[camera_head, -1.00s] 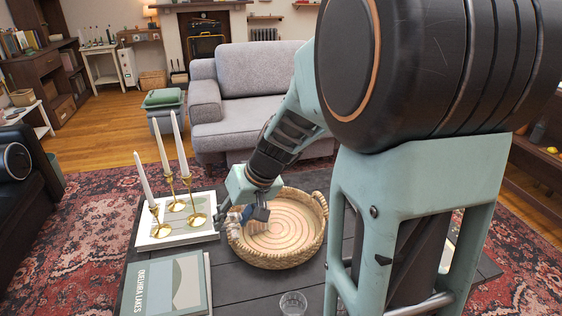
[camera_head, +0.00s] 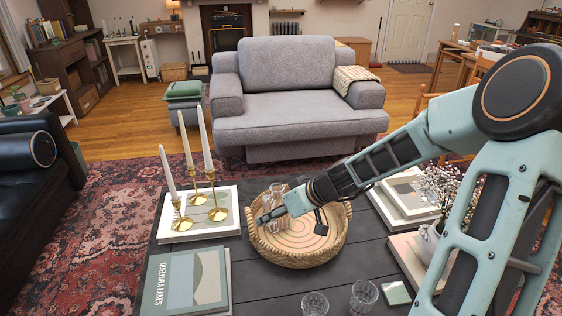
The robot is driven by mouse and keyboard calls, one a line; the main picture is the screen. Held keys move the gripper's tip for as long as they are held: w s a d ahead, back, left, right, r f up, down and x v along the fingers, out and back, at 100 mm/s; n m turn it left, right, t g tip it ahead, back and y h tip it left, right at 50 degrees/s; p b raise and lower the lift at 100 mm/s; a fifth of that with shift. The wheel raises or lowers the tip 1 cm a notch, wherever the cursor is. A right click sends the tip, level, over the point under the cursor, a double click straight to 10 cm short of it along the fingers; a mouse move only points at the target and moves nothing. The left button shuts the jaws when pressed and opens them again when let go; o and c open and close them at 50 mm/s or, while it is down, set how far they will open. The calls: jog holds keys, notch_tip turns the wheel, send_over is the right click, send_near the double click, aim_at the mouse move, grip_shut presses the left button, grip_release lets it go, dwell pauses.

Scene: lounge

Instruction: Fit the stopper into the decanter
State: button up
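A clear glass vessel that looks like the decanter (camera_head: 277,190) stands in the left part of a round woven tray (camera_head: 335,246) on the dark coffee table. My gripper (camera_head: 288,220) is over the tray, in front of the glass, and hides part of it. One dark finger part shows at the left of the gripper and another at the right. I cannot tell whether the fingers touch the glass or hold anything. I cannot make out the stopper; it may be hidden by the gripper or too small to tell.
Brass candlesticks with white candles (camera_head: 203,140) stand on a white book (camera_head: 232,222) left of the tray. A large book (camera_head: 195,280) lies front left. Two clear tumblers (camera_head: 315,303) (camera_head: 364,297) stand at the front. A flower vase (camera_head: 432,240) and books (camera_head: 405,195) are at right.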

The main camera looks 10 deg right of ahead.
jog(key=w+a+n+t+y, duration=0.25)
jog(key=w+n+y, duration=0.2)
jog(key=w, duration=0.55)
jog(key=w+d+r+t+y, duration=0.1)
jog(key=w+d+r+t, duration=0.2)
jog(key=w+d, duration=0.5)
jog(key=shift+w+r+m, duration=0.4)
jog(key=shift+r+m, duration=0.05)
jog(key=shift+r, duration=0.2)
jog(key=shift+d+f+y, duration=0.1)
jog(key=shift+y, duration=0.15)
jog(key=shift+f+b, duration=0.4)
jog(key=shift+f, duration=2.4)
jog(key=shift+f+b, duration=0.25)
jog(key=shift+b, duration=0.3)
jog(key=shift+b, duration=0.6)
